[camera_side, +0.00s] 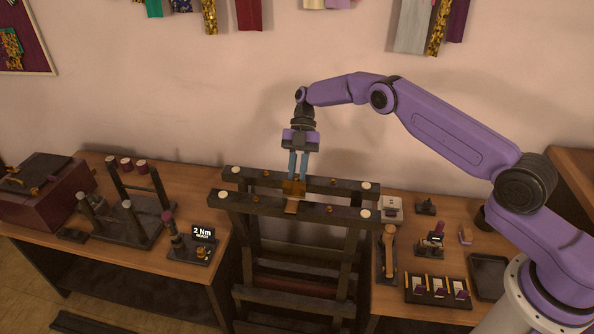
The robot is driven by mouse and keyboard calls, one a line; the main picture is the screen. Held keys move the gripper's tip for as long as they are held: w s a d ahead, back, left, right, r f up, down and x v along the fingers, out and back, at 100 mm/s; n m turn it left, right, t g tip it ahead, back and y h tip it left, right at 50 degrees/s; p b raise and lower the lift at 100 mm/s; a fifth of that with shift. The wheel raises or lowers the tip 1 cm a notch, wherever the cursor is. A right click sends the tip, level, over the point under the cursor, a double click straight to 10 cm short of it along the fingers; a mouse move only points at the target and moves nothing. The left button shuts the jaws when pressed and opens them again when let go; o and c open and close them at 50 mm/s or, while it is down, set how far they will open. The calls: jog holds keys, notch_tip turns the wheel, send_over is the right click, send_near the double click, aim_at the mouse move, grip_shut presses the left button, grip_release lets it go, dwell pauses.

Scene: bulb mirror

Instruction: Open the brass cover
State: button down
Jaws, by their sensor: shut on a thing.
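A small brass cover (293,187) sits between the two dark beams of the wooden frame in the middle. My gripper (298,178) is above it, pointing down, with its two blue fingers at the brass piece. The fingers are shut on the brass piece. A lighter tan flap or plate (291,207) shows just in front of it on the near beam. The fingertips and the exact grip are too small to see clearly.
The dark frame (335,210) with white round caps spans the gap between two wooden tables. The right table holds small tools and a black tray (488,277).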

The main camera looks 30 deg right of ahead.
jog(key=shift+w+d+f+g+y, duration=0.1)
jog(key=shift+d+f+g+y, duration=0.1)
jog(key=shift+g+y, duration=0.1)
dwell(0.6)
jog(key=c, duration=1.1)
grip_release()
jog(key=shift+o, duration=0.2)
jog(key=s+d+r, duration=0.3)
jog(key=s+r, duration=1)
jog(key=shift+s, duration=0.35)
